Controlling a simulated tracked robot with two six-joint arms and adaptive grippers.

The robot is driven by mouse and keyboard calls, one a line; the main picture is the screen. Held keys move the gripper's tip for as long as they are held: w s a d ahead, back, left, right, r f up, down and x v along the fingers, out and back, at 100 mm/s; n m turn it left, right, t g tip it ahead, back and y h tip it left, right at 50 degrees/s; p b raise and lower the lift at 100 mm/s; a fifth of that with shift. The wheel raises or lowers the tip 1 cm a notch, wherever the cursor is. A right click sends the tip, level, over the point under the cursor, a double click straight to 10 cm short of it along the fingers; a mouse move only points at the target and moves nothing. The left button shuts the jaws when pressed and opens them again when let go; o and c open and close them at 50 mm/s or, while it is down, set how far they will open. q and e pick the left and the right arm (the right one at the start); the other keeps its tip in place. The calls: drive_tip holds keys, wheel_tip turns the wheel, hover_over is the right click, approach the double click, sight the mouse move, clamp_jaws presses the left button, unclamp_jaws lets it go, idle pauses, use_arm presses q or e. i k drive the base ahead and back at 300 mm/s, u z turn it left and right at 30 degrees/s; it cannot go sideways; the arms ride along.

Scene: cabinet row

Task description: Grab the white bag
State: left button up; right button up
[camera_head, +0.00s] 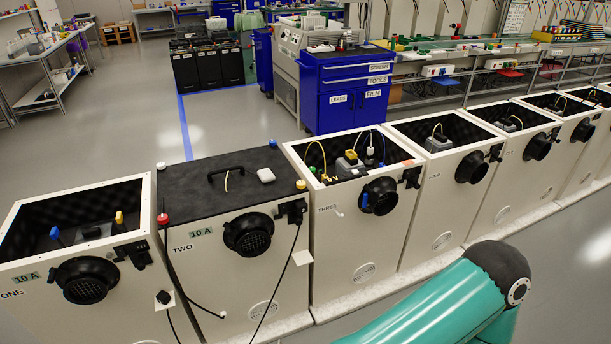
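I cannot make out a clear white bag in the head view. A small white rounded object (266,175) lies on the black lid of cabinet TWO (225,180), to the right of the lid's black handle. It is too small to tell whether it is a bag. One of my teal arms enters at the lower right, but its gripper is out of the picture. My other gripper is also out of view.
A row of cream cabinets crosses the view, with cabinet ONE (75,255) and cabinet THREE (355,215) open-topped. Black cables hang down cabinet TWO's front. Behind stand a blue tool cabinet (350,110) and a long workbench (450,48). Grey floor is clear at left.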

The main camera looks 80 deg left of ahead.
sight(266, 176)
drive_tip(key=z, duration=0.2)
drive_tip(key=i, duration=0.85)
drive_tip(key=u, duration=1.8)
drive_tip(key=i, duration=0.3)
drive_tip(key=u, duration=2.45)
drive_tip(key=k, duration=0.5)
drive_tip(key=u, duration=0.4)
drive_tip(key=i, duration=1.55)
drive_tip(key=z, duration=0.45)
